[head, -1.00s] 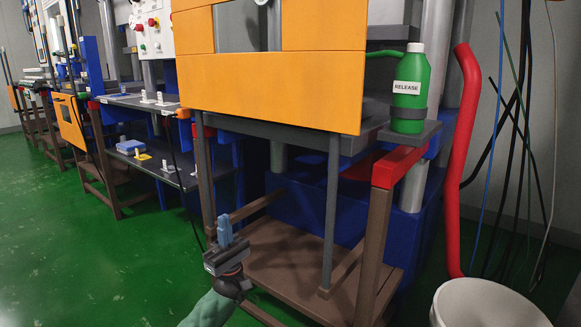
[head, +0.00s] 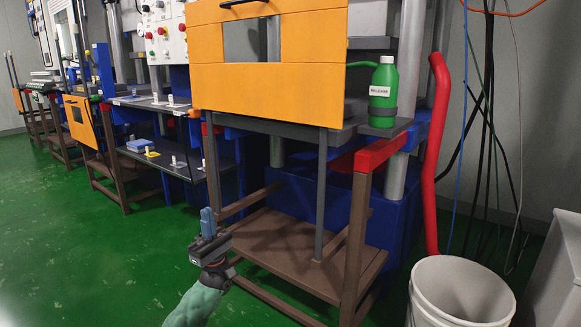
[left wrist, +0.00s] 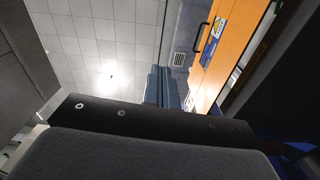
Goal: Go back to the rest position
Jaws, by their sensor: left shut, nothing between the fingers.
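My left gripper (head: 208,224) is low in the head view, its arm coming up from the bottom edge. Its blue fingers are together and point upward, with nothing between them. It is in front of the brown wooden stand, apart from it. In the left wrist view the shut fingers (left wrist: 162,88) point up toward the ceiling, with an orange panel to their right. My right gripper is not in view.
A press with an orange guard (head: 260,90) stands ahead, above a brown stand (head: 285,250). A green RELEASE bottle (head: 383,90) sits on its right side. A white bucket (head: 462,290) and red pipe (head: 437,150) are at right. Green floor (head: 80,250) is clear at left.

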